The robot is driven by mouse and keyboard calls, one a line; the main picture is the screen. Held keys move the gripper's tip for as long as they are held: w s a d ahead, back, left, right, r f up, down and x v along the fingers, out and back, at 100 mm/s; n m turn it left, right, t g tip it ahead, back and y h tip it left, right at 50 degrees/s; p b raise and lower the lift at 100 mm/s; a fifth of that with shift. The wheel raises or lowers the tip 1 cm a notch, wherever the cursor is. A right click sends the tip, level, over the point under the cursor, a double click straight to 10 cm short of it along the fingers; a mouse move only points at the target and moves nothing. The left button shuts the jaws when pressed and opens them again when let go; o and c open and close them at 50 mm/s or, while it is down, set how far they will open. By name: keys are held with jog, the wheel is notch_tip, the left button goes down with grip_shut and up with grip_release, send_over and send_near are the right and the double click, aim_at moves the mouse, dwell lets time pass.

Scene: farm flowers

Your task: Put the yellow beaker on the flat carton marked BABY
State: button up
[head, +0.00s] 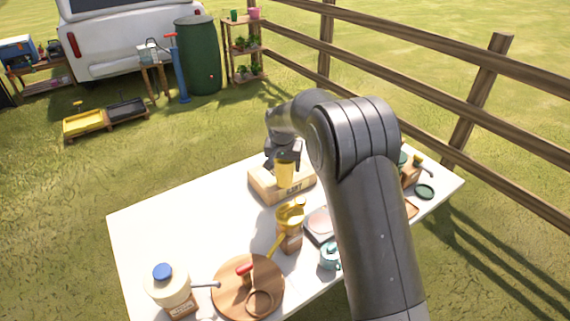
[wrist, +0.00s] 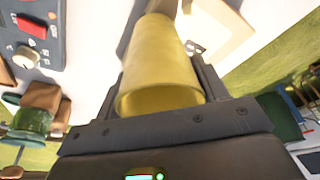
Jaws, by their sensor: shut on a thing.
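The yellow beaker (head: 285,174) is held upright in my gripper (head: 284,157), which is shut on it. In the wrist view the beaker (wrist: 160,65) fills the space between the two dark fingers, its open rim toward the camera. The flat tan carton (head: 295,189) with dark lettering, partly covered, stands on the table below and behind the beaker. The beaker overlaps the carton in the head view; I cannot tell whether its base touches it. A pale panel with a tan border, likely the carton (wrist: 222,30), shows beside the beaker in the wrist view.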

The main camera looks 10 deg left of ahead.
jog(key=shift+f, duration=0.15)
jog(key=o, duration=1)
jog(key=shift+c, duration=0.2)
